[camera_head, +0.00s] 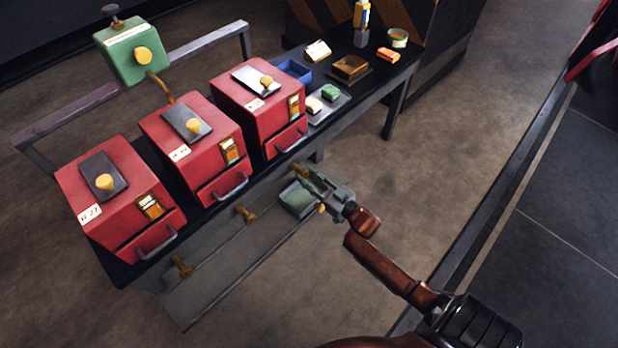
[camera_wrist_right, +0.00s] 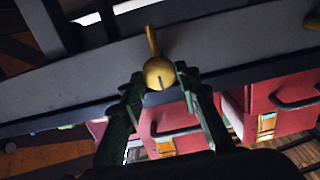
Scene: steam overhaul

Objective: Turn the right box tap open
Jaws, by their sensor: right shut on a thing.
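Three red boxes stand in a row on a dark table, and the right box (camera_head: 240,99) is the one nearest the small parts. Brass taps show along the grey panel below the table: the left tap (camera_head: 180,266), the middle tap (camera_head: 245,214) and the right tap (camera_head: 299,170). My right gripper (camera_head: 306,177) is at the right tap. In the right wrist view, its green fingers (camera_wrist_right: 160,82) are on both sides of the tap's round brass end (camera_wrist_right: 157,70), with the stem pointing up in the picture. The fingers partly hide the tap. My left gripper is out of view.
A green box (camera_head: 125,55) with a brass knob stands behind the table. A blue tray (camera_head: 294,71), a brown block (camera_head: 350,67) and other small things lie at the table's right end. The floor (camera_head: 440,110) right of the table is clear.

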